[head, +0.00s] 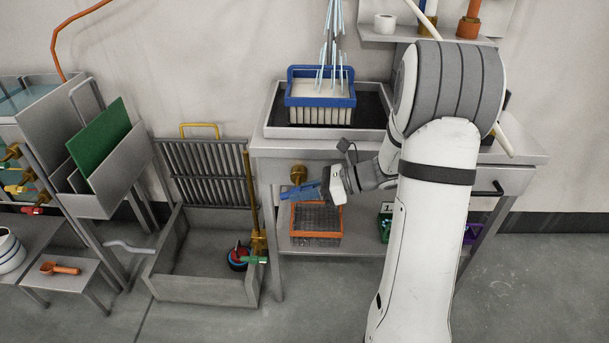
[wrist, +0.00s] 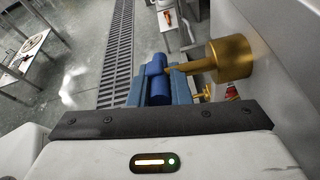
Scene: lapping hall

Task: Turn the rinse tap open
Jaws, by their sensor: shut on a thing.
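A brass tap (head: 298,173) sticks out from the front of the grey bench. In the wrist view its round brass body (wrist: 232,60) is at the right, with a thinner stem reaching left to a dark blue handle (wrist: 156,68). My gripper (head: 300,191) is at the tap's front, with its blue fingers reaching in from the right. In the wrist view my gripper (wrist: 160,90) is shut on the blue handle, one finger on each side. The fingers hide part of the handle.
An orange wire basket (head: 316,220) stands on the shelf below. A grey floor sink (head: 205,270) with a brass standpipe (head: 253,205) and green-handled tap is at the left. A blue rack (head: 320,98) stands in a tray on the bench.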

